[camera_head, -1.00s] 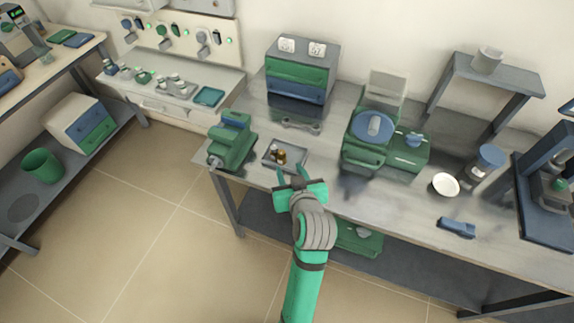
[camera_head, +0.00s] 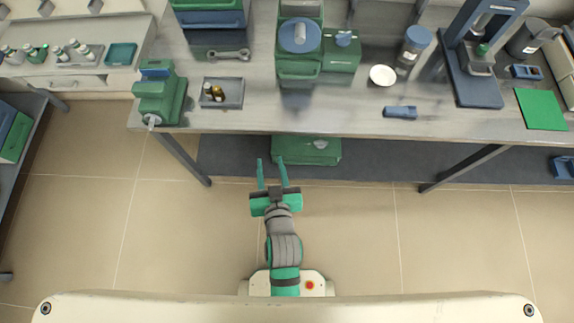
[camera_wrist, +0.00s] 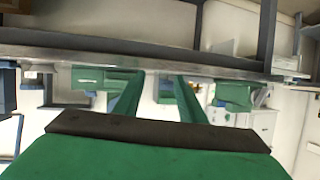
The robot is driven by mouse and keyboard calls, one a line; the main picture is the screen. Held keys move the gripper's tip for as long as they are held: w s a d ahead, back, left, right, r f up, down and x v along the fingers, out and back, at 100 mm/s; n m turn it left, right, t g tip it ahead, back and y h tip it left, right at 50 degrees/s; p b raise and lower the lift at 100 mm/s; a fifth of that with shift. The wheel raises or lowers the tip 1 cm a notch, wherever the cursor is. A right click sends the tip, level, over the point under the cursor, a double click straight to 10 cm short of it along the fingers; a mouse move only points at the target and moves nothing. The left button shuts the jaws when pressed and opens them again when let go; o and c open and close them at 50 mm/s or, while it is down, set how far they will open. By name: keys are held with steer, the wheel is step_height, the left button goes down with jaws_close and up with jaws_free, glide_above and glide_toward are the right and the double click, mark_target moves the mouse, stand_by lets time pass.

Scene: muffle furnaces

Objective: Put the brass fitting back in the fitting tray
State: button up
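A shallow grey square tray (camera_head: 233,92) lies on the bench, right of the green vise. Small brass-coloured and dark pieces (camera_head: 213,92) stand close together in its left part. They are too small to tell which is the brass fitting. My gripper (camera_head: 272,163) is in front of the bench, over the floor side, clear of the tray. Its two green fingers are apart with nothing between them. The wrist view also shows the fingers (camera_wrist: 158,85) spread and empty, and the tray cannot be made out there.
A green vise (camera_head: 160,97) stands left of the tray, and a wrench (camera_head: 228,54) lies behind it. A green device with a round blue top (camera_head: 299,37) stands to the right. A white dish (camera_head: 382,75) and a blue object (camera_head: 400,112) lie farther right. The bench front is clear.

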steer(key=s+d+r+t+h, duration=0.1)
steer(key=s+d+r, duration=0.1)
steer(key=s, duration=0.7)
steer(key=s+d+r+m+t+h, duration=0.1)
steer(key=s+d+r, duration=0.1)
steer(key=s, duration=0.7)
steer(key=shift+s+d, duration=0.2)
steer(key=shift+d, duration=0.1)
